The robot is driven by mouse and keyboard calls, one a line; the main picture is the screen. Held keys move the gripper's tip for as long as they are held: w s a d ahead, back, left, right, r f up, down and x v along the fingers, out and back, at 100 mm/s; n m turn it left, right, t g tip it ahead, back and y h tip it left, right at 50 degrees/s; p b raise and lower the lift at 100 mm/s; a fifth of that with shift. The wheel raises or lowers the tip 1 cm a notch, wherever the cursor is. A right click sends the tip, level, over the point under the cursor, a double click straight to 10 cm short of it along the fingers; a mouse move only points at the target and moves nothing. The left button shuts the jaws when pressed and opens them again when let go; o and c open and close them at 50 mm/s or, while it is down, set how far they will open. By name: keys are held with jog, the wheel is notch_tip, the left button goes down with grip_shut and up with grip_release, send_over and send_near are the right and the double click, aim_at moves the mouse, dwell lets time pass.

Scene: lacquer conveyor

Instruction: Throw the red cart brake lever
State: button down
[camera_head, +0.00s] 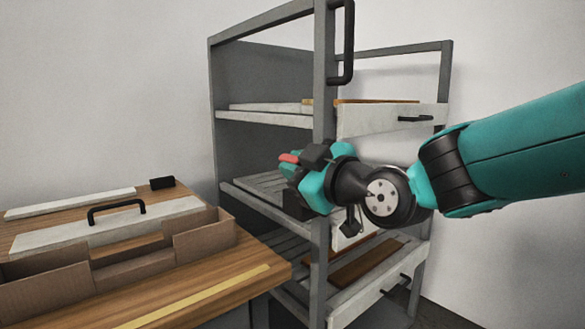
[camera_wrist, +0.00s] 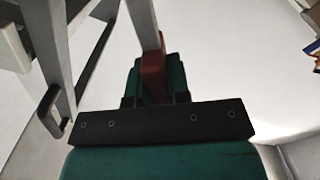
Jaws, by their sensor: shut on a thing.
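The red brake lever (camera_head: 288,157) shows as a small red end at the tip of my gripper (camera_head: 292,168) in the head view, beside the grey cart's front post. In the wrist view the red lever (camera_wrist: 153,72) sits between the two green fingers of my gripper (camera_wrist: 154,80), and a pale grey bar runs on from it toward the top. My gripper is shut on the lever. The fingers and wrist hide much of the lever and its mount in the head view. The grey cart (camera_head: 325,80) has several shelves.
White panels with black handles, such as the upper one (camera_head: 385,121), lie on the cart's shelves. A black vertical handle (camera_head: 348,45) is on its post. A wooden table (camera_head: 220,280) at the left holds a cardboard box (camera_head: 45,290) and a white panel (camera_head: 165,212).

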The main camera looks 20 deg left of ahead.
jog(key=shift+s+a, duration=0.25)
jog(key=c, duration=1.2)
grip_release()
jog(key=shift+a, duration=0.1)
jog(key=shift+o, duration=0.6)
jog(key=shift+w, duration=0.1)
jog(key=b+v, duration=0.2)
jog(key=v, duration=1.5)
jog(key=shift+d, duration=0.4)
